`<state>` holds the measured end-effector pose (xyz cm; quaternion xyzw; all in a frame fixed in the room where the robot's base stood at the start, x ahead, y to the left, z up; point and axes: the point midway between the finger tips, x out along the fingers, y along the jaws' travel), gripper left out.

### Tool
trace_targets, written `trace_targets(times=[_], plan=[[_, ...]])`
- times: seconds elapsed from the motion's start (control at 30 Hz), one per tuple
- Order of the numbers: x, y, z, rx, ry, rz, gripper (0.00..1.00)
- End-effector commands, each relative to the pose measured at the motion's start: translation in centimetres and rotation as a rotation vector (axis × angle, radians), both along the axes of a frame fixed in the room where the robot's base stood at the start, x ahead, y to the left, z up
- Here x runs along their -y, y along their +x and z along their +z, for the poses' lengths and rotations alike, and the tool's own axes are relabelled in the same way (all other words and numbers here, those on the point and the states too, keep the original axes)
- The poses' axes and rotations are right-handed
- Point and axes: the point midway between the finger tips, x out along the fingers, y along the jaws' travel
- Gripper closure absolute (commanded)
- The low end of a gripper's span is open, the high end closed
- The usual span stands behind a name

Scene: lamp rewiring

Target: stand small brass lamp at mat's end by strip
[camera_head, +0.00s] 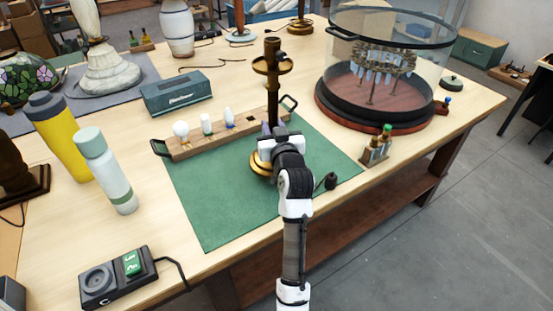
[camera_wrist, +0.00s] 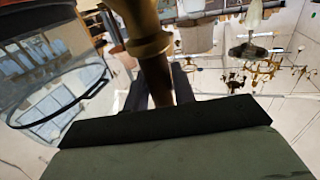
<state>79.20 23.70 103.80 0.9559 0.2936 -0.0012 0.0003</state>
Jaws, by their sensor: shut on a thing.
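The small brass lamp (camera_head: 273,68) is upright, with a dark stem and a round brass base, over the green mat (camera_head: 215,212). It is near the mat's far edge, beside the wooden strip (camera_head: 190,149) that holds several bulbs. My gripper (camera_head: 275,143) is shut on the stem low down and partly hides the base. In the wrist view the brass stem (camera_wrist: 150,45) runs down between the dark fingers (camera_wrist: 160,88). I cannot tell whether the base touches the mat. A dark plug (camera_head: 330,181) lies on the mat's right side.
A glass-covered round stand (camera_head: 375,115) is at the right, with a small bottle holder (camera_head: 375,151) before it. A blue-grey box (camera_head: 177,93) is behind the strip. Bottles (camera_head: 105,170) stand at the left. A black socket box (camera_head: 116,277) is front left. The mat's near part is clear.

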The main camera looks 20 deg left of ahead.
Motion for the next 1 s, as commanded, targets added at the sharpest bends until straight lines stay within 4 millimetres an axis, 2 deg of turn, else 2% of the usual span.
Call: trace_targets(times=[0.13, 1.0], plan=[[-0.6, -0.9, 0.6, 0.011, 0.004, 0.000, 1.00], [-4.2, -5.6, 0.5, 0.009, 0.004, 0.001, 1.00]])
